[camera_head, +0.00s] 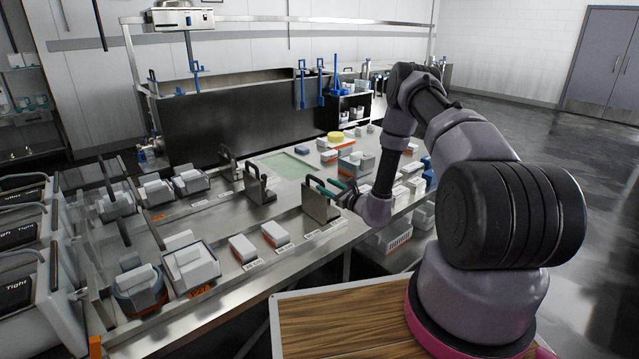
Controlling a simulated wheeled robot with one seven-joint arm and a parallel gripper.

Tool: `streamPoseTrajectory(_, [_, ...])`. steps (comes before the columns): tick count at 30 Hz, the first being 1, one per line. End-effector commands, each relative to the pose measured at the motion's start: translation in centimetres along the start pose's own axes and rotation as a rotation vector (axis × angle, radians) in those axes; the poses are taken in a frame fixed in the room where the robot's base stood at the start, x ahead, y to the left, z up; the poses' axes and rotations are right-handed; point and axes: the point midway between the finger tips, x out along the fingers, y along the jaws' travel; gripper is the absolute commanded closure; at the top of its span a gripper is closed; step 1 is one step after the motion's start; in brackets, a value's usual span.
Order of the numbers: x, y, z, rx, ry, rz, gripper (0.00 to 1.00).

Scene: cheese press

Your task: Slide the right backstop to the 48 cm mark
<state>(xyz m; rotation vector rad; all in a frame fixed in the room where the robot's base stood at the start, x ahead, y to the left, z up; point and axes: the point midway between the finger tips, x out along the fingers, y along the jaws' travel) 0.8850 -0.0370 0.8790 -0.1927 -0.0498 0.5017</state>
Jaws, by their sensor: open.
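Upright metal plates with dark handles stand on the steel press table (357,222). The rightmost plate (319,207), which appears to be the right backstop, stands near the front edge of the table. My gripper (322,187), with dark green fingers, reaches in from the right at the top of this plate, by its handle. It is open. Whether the handle lies between the fingers, or touches them, is too small to tell. Small white labels (322,232) lie along the rail in front of the plate; their numbers cannot be read, so the 48 cm mark cannot be picked out.
Another handled plate (259,187) stands left of the backstop. White blocks (243,248) sit on the rail further left, near boxed cheeses (191,266). Several white and grey blocks (357,164) crowd the table behind my wrist. A green mat (283,165) lies flat behind the plates.

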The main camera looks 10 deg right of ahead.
Motion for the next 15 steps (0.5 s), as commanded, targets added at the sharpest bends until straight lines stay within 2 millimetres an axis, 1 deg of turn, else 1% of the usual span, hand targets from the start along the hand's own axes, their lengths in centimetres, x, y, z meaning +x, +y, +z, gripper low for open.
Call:
streamPoseTrajectory(1, [1.0,0.1,0.0,-0.002,-0.003,0.001,0.48])
streamPoseTrajectory(6, [3.4,0.0,0.0,-0.002,-0.002,0.001,0.48])
streamPoseTrajectory(10, [4.3,0.0,0.0,-0.001,-0.001,0.001,0.48])
streamPoseTrajectory(15, [4.6,0.0,0.0,0.000,0.000,0.000,0.48])
